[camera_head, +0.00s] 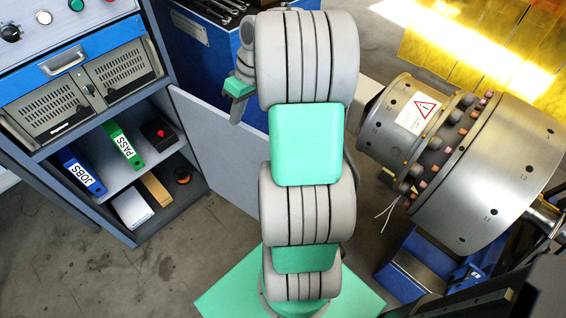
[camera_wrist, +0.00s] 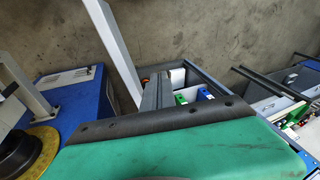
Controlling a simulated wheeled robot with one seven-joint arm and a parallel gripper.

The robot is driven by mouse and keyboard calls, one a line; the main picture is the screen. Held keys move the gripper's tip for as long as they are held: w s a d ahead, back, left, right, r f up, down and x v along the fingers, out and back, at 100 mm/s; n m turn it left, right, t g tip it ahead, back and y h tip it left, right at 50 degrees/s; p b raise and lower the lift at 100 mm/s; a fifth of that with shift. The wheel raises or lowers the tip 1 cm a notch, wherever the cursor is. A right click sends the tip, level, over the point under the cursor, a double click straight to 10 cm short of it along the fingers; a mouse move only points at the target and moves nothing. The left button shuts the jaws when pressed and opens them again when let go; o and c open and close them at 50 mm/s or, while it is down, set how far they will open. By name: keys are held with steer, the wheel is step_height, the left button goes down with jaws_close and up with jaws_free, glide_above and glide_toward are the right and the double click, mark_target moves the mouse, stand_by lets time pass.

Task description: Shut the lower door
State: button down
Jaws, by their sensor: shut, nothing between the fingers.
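The lower door (camera_head: 228,150) is a plain grey panel on the cabinet's lower bay. It stands wide open, swung out from the bay's right side, and my arm hides its far end. My gripper (camera_head: 238,108) shows small at the arm's left edge, above the door. It looks shut and empty; whether it touches the door cannot be told. In the wrist view, a green and dark part of mine fills the bottom. Beyond it a narrow grey panel, apparently the door seen nearly edge-on (camera_wrist: 156,94), stands beside the open bay.
A blue tool chest (camera_head: 207,45) stands behind the door. The large metal rotor (camera_head: 500,165) is at right. Floor before the bay is clear.

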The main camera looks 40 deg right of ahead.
steer(key=s+d+f+n+t+y, duration=0.1)
steer(key=s+d+f, duration=0.35)
steer(key=d, duration=0.25)
steer(key=s+d+f+y+b, duration=0.1)
steer(key=s+d+f, duration=0.2)
steer(key=d+f, duration=0.25)
steer(key=s+d+f+n+t+y, duration=0.1)
steer(key=s+d+f, duration=0.25)
steer(key=d, duration=0.35)
steer(key=w+a+f+b, duration=0.1)
steer(key=w+a+f, duration=0.1)
steer(key=a+f, duration=0.6)
steer(key=shift+a+f, duration=0.35)
steer(key=shift+a, duration=0.3)
